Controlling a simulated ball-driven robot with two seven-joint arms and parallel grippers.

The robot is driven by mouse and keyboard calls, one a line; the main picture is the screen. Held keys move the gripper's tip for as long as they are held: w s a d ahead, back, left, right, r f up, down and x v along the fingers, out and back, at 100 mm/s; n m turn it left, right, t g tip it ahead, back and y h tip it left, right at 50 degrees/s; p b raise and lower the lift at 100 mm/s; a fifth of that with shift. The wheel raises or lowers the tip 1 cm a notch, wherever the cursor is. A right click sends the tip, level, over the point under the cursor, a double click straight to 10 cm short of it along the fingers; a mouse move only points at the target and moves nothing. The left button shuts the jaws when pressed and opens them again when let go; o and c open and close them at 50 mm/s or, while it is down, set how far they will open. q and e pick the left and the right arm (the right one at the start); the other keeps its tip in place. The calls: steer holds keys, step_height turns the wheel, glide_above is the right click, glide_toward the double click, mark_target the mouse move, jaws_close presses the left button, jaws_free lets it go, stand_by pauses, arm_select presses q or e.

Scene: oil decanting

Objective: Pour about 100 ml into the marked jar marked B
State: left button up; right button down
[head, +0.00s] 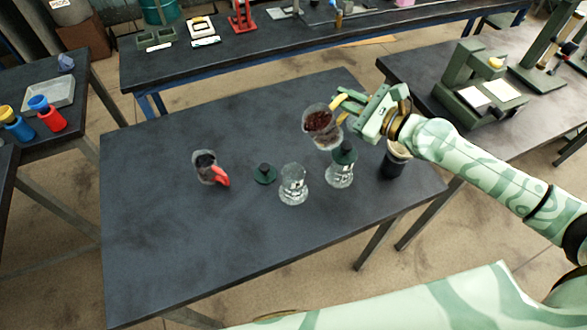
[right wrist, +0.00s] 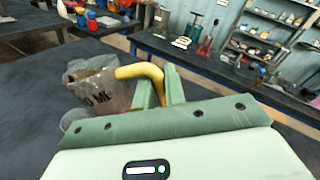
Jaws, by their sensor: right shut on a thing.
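My right gripper (head: 357,107) is shut on the yellow handle of a clear jug (head: 318,122) holding dark red-brown contents. In the right wrist view the jug (right wrist: 98,85) carries dark lettering and my gripper (right wrist: 158,88) is at its handle. The jug appears raised above the table, near the jars; its exact tilt is unclear. An open clear jar (head: 293,187) stands in front, with a dark green lid (head: 265,173) lying beside it. A second clear jar (head: 340,174) has a dark green lid on top. I cannot read which jar is B. My left gripper is not in view.
A clear jug with a red handle (head: 207,167) stands left on the dark table (head: 150,240). A black pot with a tan rim (head: 394,163) stands at the right, partly under my right arm. The table's front and left are clear. Other benches stand around.

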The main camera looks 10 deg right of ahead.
mark_target(332, 107)
steer(key=shift+s+a+r+n+p, duration=0.15)
steer(key=shift+s+a+n+p, duration=0.3)
steer(key=shift+p, duration=0.8)
steer(key=shift+s+a+r+n+p, duration=0.15)
steer(key=shift+a+n+p, duration=0.5)
steer(key=shift+p, duration=0.6)
steer(key=shift+a+f, duration=0.1)
steer(key=shift+a, duration=0.15)
steer(key=shift+p, duration=0.3)
steer(key=shift+s+a+n+h+p, duration=0.2)
steer(key=shift+a+n+h+p, duration=0.35)
steer(key=shift+p, duration=0.75)
steer(key=shift+s+a+n+p, duration=0.15)
steer(key=shift+n+p, duration=0.7)
steer(key=shift+p, duration=0.3)
steer(key=shift+s+a+r+n+h+p, duration=0.15)
steer(key=shift+a+r+n+h+p, duration=0.25)
steer(key=shift+p, duration=0.95)
steer(key=shift+d+r+n+p, duration=0.15)
steer(key=shift+r+n+p, duration=0.15)
steer(key=shift+p, duration=0.2)
steer(key=shift+f, duration=0.1)
